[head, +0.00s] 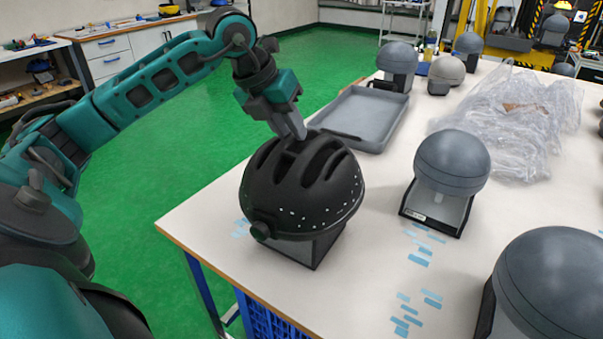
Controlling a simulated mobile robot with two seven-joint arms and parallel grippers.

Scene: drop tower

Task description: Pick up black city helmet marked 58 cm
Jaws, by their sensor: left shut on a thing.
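The black helmet (302,188) with long vents and a row of small light dots sits on a grey headform stand (318,250) near the left edge of the table. No 58 cm marking is legible. My left gripper (299,133) reaches down from above and is shut on the helmet's top rear, at the vents. The fingertips are partly hidden there. My right gripper is not in view.
A grey tray (366,117) lies just behind the helmet. Bare grey headforms stand at right (451,163) and front right (553,285). Clear plastic wrap (515,115) covers the back right. The table middle (385,170) is free.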

